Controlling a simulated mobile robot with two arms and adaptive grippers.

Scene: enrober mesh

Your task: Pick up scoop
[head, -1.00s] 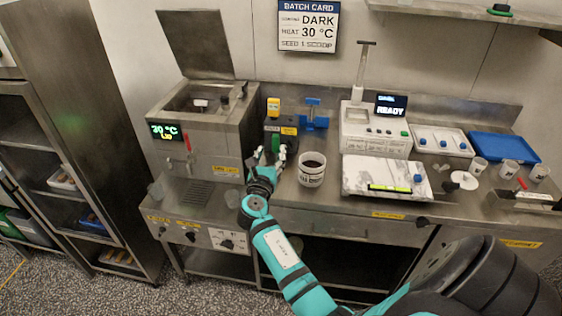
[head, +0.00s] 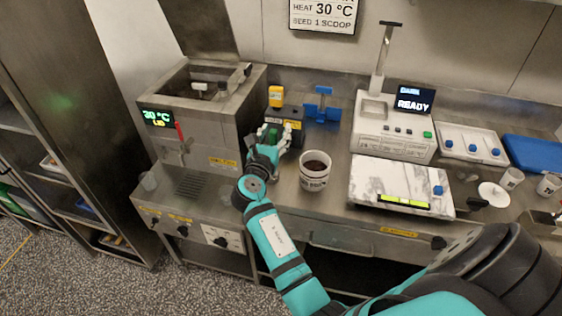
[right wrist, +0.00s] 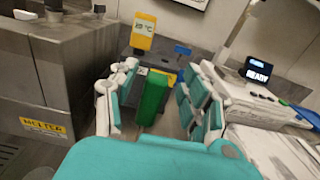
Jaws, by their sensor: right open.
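My right gripper (head: 273,140) is open beside the melter, over the steel counter. In the right wrist view its fingers (right wrist: 158,85) stand on both sides of an upright green block-like piece (right wrist: 153,98), with gaps visible. The green piece also shows partly between the fingers in the head view (head: 273,136). It may be the scoop's handle; no scoop bowl is visible, so I cannot tell. A white tub (head: 314,181) with dark contents stands to the right of the gripper. My left gripper is out of view.
The melter (head: 205,135) stands close to the left of my gripper. A yellow-topped device (head: 277,96) and a blue stand (head: 322,105) are behind it. A marbled slab (head: 385,186) and a machine reading READY (head: 392,146) lie to the right.

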